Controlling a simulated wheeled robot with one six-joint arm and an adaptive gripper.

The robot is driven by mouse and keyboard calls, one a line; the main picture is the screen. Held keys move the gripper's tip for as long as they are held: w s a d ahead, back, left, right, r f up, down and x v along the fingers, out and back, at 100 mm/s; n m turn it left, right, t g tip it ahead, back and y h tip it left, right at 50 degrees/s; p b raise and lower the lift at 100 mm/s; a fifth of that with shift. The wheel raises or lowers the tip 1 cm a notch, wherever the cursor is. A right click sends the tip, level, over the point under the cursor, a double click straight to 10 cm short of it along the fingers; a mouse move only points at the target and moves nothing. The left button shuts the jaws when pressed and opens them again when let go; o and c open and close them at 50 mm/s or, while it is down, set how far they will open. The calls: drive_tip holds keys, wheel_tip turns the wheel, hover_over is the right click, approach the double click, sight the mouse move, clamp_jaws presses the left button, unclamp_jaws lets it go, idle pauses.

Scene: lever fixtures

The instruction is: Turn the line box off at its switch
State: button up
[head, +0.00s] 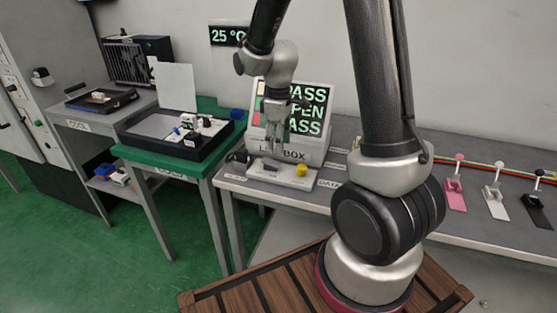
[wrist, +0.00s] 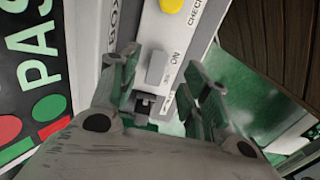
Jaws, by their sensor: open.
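The line box (head: 318,153) stands on the grey bench, with a lit display (head: 308,108) reading PASS, OPEN, PASS. A pale panel (head: 285,174) at its front carries a grey switch (head: 271,164) and a yellow button (head: 302,170). In the wrist view the switch (wrist: 157,68) is a grey rocker beside the word ON, with the yellow button (wrist: 171,5) above it. My gripper (head: 273,150) points down over the switch end of the panel. Its open fingers (wrist: 161,66) appear on either side of the switch in the wrist view; contact cannot be told.
A green table (head: 205,185) with a black tray (head: 158,141) stands to the left. Pink, white and black levers (head: 494,202) stand along the bench to the right. A dark object (head: 238,156) sits just left of the panel. My arm hides part of the bench.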

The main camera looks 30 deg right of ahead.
sight(278, 164)
wheel_tip(278, 164, down, 7)
drive_tip(key=shift+f, duration=0.1)
idle(0.3)
